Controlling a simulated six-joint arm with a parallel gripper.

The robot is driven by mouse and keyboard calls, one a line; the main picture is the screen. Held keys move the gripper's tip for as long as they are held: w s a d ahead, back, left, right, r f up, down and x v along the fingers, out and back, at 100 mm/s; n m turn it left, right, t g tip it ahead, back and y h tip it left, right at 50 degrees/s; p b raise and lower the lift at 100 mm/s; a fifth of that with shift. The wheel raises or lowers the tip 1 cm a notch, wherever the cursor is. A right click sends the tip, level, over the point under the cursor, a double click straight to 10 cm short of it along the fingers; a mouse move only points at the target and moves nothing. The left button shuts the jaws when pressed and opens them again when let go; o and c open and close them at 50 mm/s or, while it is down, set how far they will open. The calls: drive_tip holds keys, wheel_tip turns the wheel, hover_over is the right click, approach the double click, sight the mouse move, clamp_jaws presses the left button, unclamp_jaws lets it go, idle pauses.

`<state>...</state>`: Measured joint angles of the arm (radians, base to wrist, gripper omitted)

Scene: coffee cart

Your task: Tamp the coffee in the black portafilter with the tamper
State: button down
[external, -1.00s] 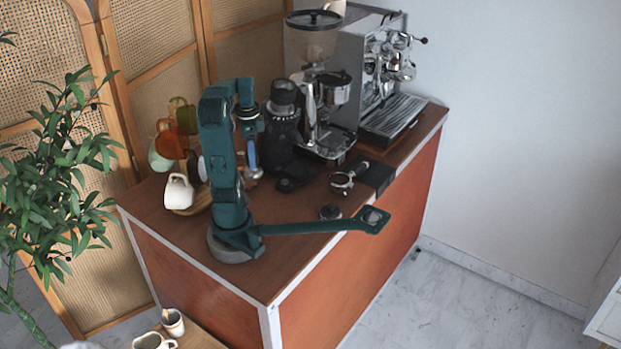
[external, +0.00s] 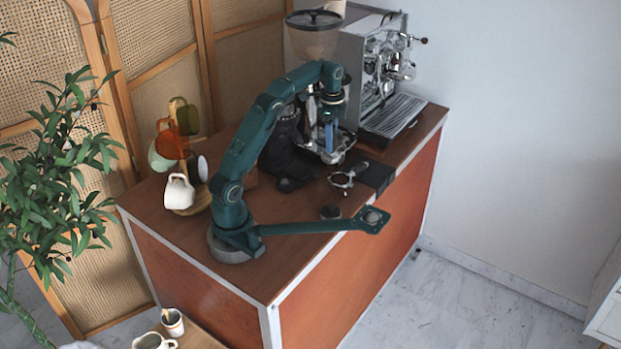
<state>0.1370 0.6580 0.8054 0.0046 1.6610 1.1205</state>
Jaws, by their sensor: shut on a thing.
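My gripper (external: 331,148) is in front of the grinder, above and slightly left of the portafilter. It is shut on a small metallic thing at its tips, which looks like the tamper (external: 333,157); the fingers partly hide it. The portafilter (external: 342,180) lies near the counter's right edge, with its round metal basket showing. Its other end reaches the black stand (external: 378,176). My gripper is apart from the portafilter. The coffee inside the basket is too small to make out.
The grinder (external: 314,45) and espresso machine (external: 355,70) stand behind my gripper. A black appliance (external: 285,155) is to its left. A small dark round thing (external: 330,211) sits in front of the portafilter. A mug rack with a white mug (external: 179,192) is at the left.

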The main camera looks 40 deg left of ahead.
drive_tip(key=shift+m, duration=0.3)
drive_tip(key=shift+w+d+f, duration=0.1)
drive_tip(key=shift+d+f, duration=0.4)
drive_tip(key=shift+f, duration=0.4)
drive_tip(key=shift+w+d+f, duration=0.1)
drive_tip(key=shift+d+f, duration=0.45)
drive_tip(key=shift+f, duration=0.35)
drive_tip(key=shift+w+d+f, duration=0.1)
drive_tip(key=shift+d+f, duration=0.4)
drive_tip(key=shift+f, duration=0.4)
drive_tip(key=shift+f, duration=1.45)
idle(1.2)
drive_tip(key=shift+r, duration=0.2)
drive_tip(key=shift+r, duration=1.45)
drive_tip(key=shift+r, duration=2.5)
